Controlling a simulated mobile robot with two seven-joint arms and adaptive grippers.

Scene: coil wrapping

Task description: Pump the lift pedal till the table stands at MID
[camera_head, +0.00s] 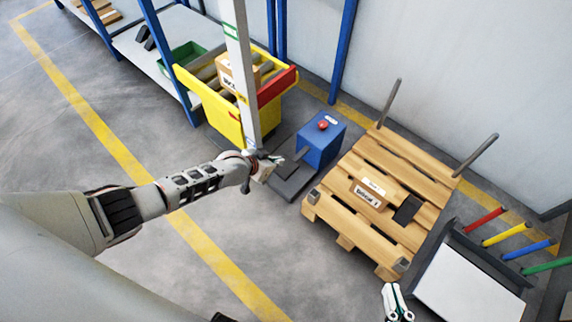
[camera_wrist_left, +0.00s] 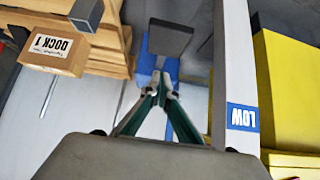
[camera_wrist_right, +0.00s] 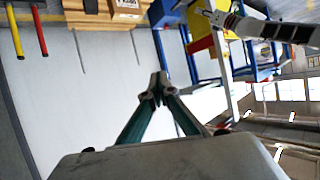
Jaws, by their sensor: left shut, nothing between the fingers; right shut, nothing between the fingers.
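The lift pedal looks like a dark grey pad on an arm (camera_head: 300,155) at the blue pump box (camera_head: 322,140), above a grey floor plate (camera_head: 290,185); a grey pad also shows ahead in the left wrist view (camera_wrist_left: 170,38). The yellow roller table (camera_head: 215,108) stands behind the pale post (camera_head: 241,60), which has green and yellow bands. A blue LOW label (camera_wrist_left: 242,117) shows on the post in the left wrist view. My left gripper (camera_head: 274,163) is shut and empty beside the post's foot, near the pedal; contact is unclear. My right gripper (camera_head: 390,288) is shut and empty.
A wooden pallet (camera_head: 400,160) with a carton (camera_head: 370,193) and upright posts stands right of the pump box. A grey-framed white panel (camera_head: 470,285) with coloured rods is at lower right. Blue shelving (camera_head: 150,50) stands at left. The floor at lower centre is clear.

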